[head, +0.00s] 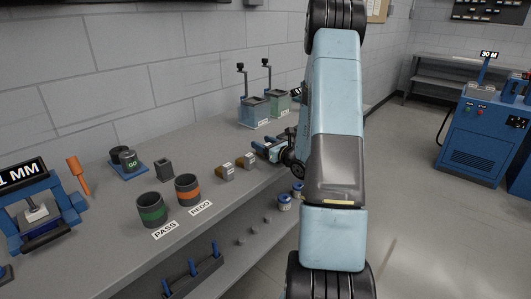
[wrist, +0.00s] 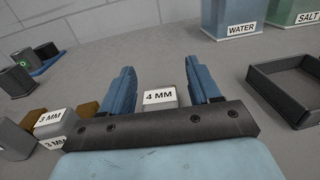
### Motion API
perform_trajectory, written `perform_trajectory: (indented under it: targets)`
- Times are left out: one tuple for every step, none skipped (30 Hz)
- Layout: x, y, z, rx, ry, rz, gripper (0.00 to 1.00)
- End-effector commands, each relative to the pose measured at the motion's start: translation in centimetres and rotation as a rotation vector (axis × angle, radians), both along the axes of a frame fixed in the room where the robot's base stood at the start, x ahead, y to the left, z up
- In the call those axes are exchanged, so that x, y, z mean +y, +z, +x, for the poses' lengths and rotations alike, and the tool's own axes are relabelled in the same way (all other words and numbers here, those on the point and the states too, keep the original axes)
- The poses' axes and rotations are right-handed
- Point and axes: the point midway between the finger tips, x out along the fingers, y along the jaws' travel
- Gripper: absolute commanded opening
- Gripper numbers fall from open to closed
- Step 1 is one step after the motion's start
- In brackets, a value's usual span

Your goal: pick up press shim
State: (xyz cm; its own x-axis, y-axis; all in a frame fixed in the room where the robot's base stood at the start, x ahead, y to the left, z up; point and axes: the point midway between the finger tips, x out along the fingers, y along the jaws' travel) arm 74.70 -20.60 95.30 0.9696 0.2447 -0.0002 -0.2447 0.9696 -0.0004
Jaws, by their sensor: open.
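In the wrist view a small pale block labelled "4 MM" (wrist: 160,97) stands on the bench, framed between the two blue fingers of my gripper (wrist: 160,68). The fingers are apart, with a gap showing on either side of the block. The block's lower part is hidden behind the dark gripper bar. Two blocks labelled "3 MM" (wrist: 49,122) sit left of my gripper, with brown parts beside them. In the head view my gripper (head: 268,150) is low over the bench, near two small brown-and-grey blocks (head: 227,172). No block is labelled as the press shim.
A dark open tray (wrist: 284,90) lies right of my gripper. WATER (wrist: 234,15) and SALT (wrist: 294,12) containers stand behind. Green PASS (head: 152,209) and orange REDO (head: 188,188) cups are on the bench. A blue press (head: 68,205) with an "MM" display stands at left.

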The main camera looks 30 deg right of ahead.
Motion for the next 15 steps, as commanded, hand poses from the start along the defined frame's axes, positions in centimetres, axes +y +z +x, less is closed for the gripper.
perform_trajectory:
  targets:
    - [0.12, -0.02, 0.49, 0.000, 0.000, 0.000, 0.62]
    - [0.16, -0.02, 0.67, 0.000, 0.000, 0.000, 0.62]
    - [0.19, -0.02, 0.82, 0.000, -0.001, 0.000, 0.62]
    - [0.19, -0.02, 0.88, 0.000, -0.001, 0.000, 0.62]
    - [0.18, -0.02, 0.89, 0.000, -0.002, 0.000, 0.62]
    - [0.18, -0.02, 0.87, 0.000, -0.002, 0.000, 0.62]
    - [0.18, -0.02, 0.86, 0.000, -0.002, 0.000, 0.62]
    - [0.18, -0.02, 0.86, 0.000, -0.002, 0.000, 0.62]
    - [0.18, -0.02, 0.86, 0.000, -0.002, 0.000, 0.62]
    - [0.17, -0.02, 0.85, 0.000, -0.001, 0.000, 0.59]
    - [0.17, -0.03, 0.85, 0.000, -0.001, 0.000, 0.56]
    - [0.17, -0.03, 0.85, 0.000, -0.001, 0.000, 0.52]
    - [0.17, -0.03, 0.85, 0.001, -0.001, 0.000, 0.49]
    - [0.18, -0.03, 0.85, 0.000, -0.001, 0.000, 0.46]
    - [0.17, -0.03, 0.84, 0.000, -0.001, 0.000, 0.43]
